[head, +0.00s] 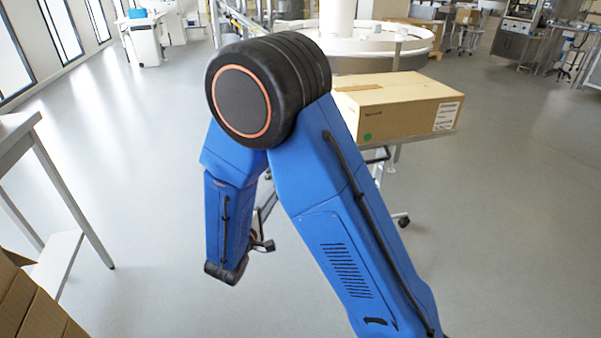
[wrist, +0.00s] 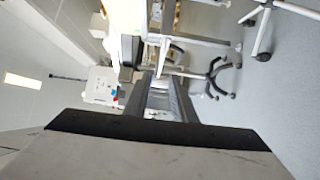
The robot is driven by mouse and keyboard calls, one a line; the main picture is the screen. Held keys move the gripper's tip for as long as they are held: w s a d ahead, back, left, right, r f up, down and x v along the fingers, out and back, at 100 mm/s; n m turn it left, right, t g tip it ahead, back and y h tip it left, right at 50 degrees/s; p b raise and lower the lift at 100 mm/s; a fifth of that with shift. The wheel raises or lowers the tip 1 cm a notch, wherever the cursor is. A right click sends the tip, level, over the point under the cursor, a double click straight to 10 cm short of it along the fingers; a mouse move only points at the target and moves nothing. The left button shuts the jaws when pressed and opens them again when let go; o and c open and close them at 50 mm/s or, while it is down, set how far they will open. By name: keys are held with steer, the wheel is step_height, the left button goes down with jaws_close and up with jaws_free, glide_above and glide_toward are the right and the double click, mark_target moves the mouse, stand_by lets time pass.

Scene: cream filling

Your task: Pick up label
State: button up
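The only label I can make out is a white printed label (head: 446,116) on the right end of the closed cardboard box (head: 395,108) in the head view. My gripper (head: 264,236) hangs left of and below the box, apart from it, and is partly hidden by my blue arm. In the wrist view two dark grey fingers (wrist: 160,100) stand apart with a gap between them. I see no label held in them. The small pale shapes behind the fingers are too unclear to name.
The box rests on a wheeled cart (head: 437,140). A round white machine (head: 375,42) stands behind it. A grey table (head: 22,125) is at the left, with cardboard (head: 35,312) at the lower left corner. Open grey floor (head: 520,200) lies to the right.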

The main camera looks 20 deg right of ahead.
steer(key=x, duration=1.5)
steer(key=shift+w+f, duration=0.25)
steer(key=shift+w, duration=0.1)
steer(key=shift+d, duration=0.15)
jaws_close()
